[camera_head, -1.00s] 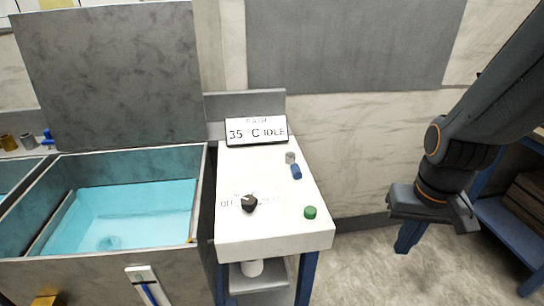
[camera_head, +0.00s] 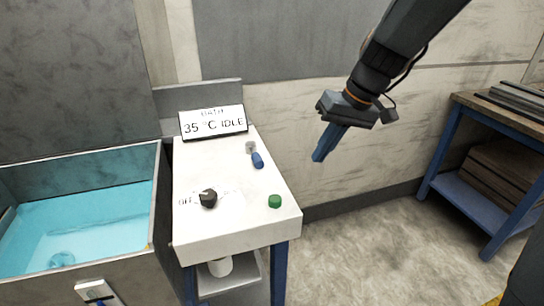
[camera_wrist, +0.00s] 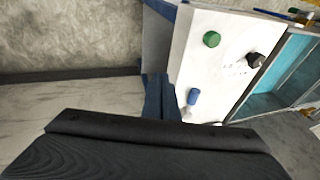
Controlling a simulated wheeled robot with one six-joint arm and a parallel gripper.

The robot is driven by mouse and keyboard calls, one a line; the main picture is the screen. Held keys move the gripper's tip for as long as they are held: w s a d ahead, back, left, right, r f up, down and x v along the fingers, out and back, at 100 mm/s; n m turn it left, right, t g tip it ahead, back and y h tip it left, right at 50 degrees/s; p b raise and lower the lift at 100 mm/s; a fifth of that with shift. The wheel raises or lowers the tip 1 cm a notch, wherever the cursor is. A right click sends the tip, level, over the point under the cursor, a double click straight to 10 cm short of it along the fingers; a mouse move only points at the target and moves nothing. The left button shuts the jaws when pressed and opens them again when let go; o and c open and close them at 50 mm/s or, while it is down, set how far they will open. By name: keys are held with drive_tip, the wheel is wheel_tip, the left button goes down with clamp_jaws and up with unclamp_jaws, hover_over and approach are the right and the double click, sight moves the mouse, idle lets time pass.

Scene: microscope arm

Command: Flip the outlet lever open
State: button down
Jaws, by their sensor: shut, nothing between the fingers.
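A small blue lever (camera_head: 257,160) with a grey pivot sits on the white control cabinet top (camera_head: 235,220), and its blue end points toward the front. It also shows in the wrist view (camera_wrist: 193,97). No label shows which is the outlet lever. My gripper (camera_head: 320,156) is shut and empty, in the air to the right of the cabinet, apart from both. Its blue fingers (camera_wrist: 158,97) show in the wrist view.
The cabinet carries a black knob (camera_head: 208,198), a green button (camera_head: 275,201) and a "35 °C IDLE" display (camera_head: 213,121). The water bath (camera_head: 75,225) stands left. A blue-legged bench (camera_head: 440,150) stands right. The floor between is clear.

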sight(255, 156)
drive_tip(key=w+a+r+n+y, duration=0.1)
drive_tip(key=w+a+r+y, duration=0.1)
drive_tip(key=w+r, duration=0.3)
drive_tip(key=shift+w+a+n+t+b, duration=0.4)
drive_tip(key=shift+w+b, duration=0.05)
drive_tip(key=shift+w, duration=0.15)
drive_tip(key=shift+w+a+f+p, duration=0.15)
drive_tip(key=shift+a+f+p, duration=0.35)
drive_tip(key=shift+a+f, duration=1.05)
drive_tip(key=shift+w+a+f+p, duration=0.2)
drive_tip(key=shift+a+f+p, duration=0.3)
drive_tip(key=shift+a+f, duration=0.95)
drive_tip(key=shift+w+a+f+p, duration=0.15)
drive_tip(key=shift+a+f+p, duration=0.35)
drive_tip(key=shift+a+f, duration=1.05)
